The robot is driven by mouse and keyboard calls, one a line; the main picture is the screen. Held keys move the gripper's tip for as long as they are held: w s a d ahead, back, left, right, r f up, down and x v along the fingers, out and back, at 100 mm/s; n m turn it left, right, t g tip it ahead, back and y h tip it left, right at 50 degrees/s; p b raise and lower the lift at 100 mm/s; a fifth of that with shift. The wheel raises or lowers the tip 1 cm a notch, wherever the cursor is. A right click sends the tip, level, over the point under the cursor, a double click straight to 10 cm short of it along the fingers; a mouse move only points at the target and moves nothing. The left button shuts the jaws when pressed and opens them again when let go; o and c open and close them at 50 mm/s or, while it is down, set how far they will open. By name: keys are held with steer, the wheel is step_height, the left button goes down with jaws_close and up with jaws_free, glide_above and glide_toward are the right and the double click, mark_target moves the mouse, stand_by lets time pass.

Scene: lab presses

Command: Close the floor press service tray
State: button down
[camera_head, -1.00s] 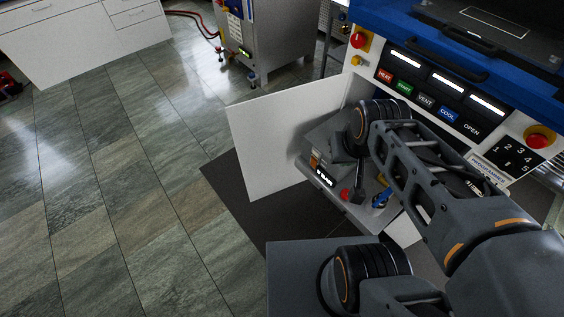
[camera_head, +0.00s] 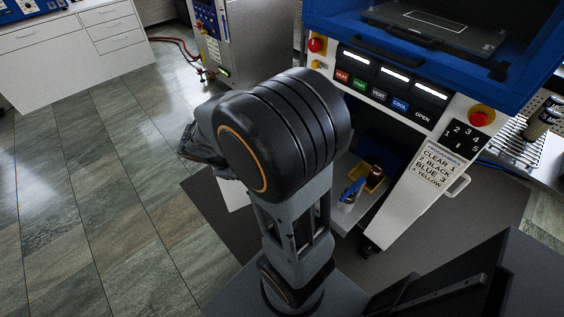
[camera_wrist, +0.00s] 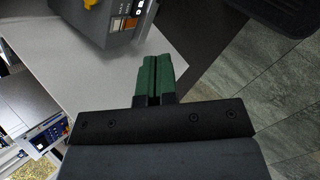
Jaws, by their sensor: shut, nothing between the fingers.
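The floor press service tray (camera_head: 345,218) is pulled out low at the front of the press. Only its right part shows in the head view; my arm hides the rest. A blue-handled tool and a yellow bin (camera_head: 374,180) are on it. In the wrist view my gripper (camera_wrist: 157,62) has green fingertips pressed together, with nothing between them. It points at a pale flat panel (camera_wrist: 60,40), close to a grey boxy device (camera_wrist: 118,22) with orange and white labels. I cannot tell whether the fingertips touch anything. In the head view the fingertips are hidden.
The press control panel (camera_head: 395,85) is above the tray. A white lower panel (camera_head: 425,190) with a printed list and handle stands right of the tray. A dark mat (camera_head: 480,215) lies on the floor. The tiled floor (camera_head: 90,200) at left is clear.

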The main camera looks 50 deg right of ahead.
steer(key=w+d+f+n+h+b, duration=0.2)
steer(key=w+d+f+n+h, duration=0.3)
steer(key=f, duration=0.3)
steer(key=w+d+f+n+h+b, duration=0.25)
steer(key=d+f+n, duration=0.3)
steer(key=f, duration=0.35)
steer(key=s+d+f+n+t, duration=0.1)
steer(key=d+f, duration=0.1)
steer(key=d, duration=1.1)
steer(key=shift+s+f+p, duration=0.15)
steer(key=shift+f+p, duration=0.2)
steer(key=shift+p, duration=0.1)
